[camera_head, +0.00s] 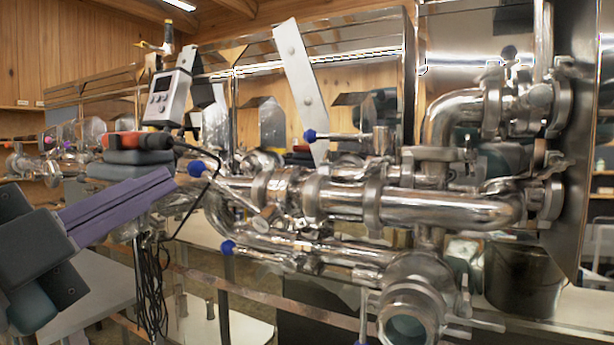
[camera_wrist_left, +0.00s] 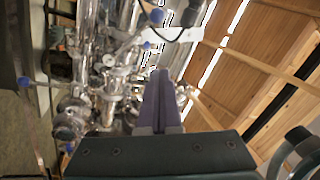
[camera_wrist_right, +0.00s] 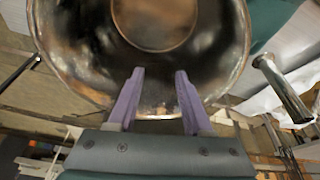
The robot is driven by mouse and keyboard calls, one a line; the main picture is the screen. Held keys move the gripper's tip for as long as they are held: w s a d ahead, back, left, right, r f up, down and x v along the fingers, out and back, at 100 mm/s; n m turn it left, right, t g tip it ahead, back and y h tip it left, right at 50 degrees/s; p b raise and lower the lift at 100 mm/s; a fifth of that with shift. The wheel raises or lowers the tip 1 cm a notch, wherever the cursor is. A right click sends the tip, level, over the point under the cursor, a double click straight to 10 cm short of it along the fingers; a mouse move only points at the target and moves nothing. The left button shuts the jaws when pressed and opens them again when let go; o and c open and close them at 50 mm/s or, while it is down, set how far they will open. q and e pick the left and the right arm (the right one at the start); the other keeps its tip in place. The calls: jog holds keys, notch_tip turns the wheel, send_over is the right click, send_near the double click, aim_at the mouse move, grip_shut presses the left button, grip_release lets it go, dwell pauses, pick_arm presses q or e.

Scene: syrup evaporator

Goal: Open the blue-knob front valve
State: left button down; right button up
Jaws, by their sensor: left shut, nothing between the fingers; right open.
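Several blue knobs on valve handles show in the head view: one close to my left gripper (camera_head: 197,168), one higher up (camera_head: 310,135) and one lower (camera_head: 228,247). I cannot tell which is the front valve's. My left gripper (camera_head: 170,178) is shut and empty, its purple fingers pointing toward the nearest knob, seemingly just short of it. In the left wrist view the shut fingers (camera_wrist_left: 160,75) point toward the pipework, with blue knobs (camera_wrist_left: 156,15) beyond the tips. My right gripper (camera_wrist_right: 159,73) is open and empty in the right wrist view, in front of a round metal vessel.
Steel pipes (camera_head: 345,200) and clamps fill the middle of the head view. A grey meter (camera_head: 166,97) and a red-orange handled tool (camera_head: 138,140) stand behind my left gripper. A black cable hangs close to the nearest knob. The round metal vessel (camera_wrist_right: 210,35) fills the upper right wrist view.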

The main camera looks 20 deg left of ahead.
aim_at(191, 172)
pick_arm(q)
jog(key=w, duration=0.3)
jog(key=w+a+p, duration=0.1)
jog(key=w, duration=0.1)
jog(key=w+a+r, duration=0.1)
jog(key=w, duration=0.2)
jog(key=shift+w+a, duration=0.15)
jog(key=shift+w, duration=0.15)
jog(key=shift+w+a+f, duration=0.15)
jog(key=shift+w+a, duration=0.05)
jog(key=shift+a, duration=0.35)
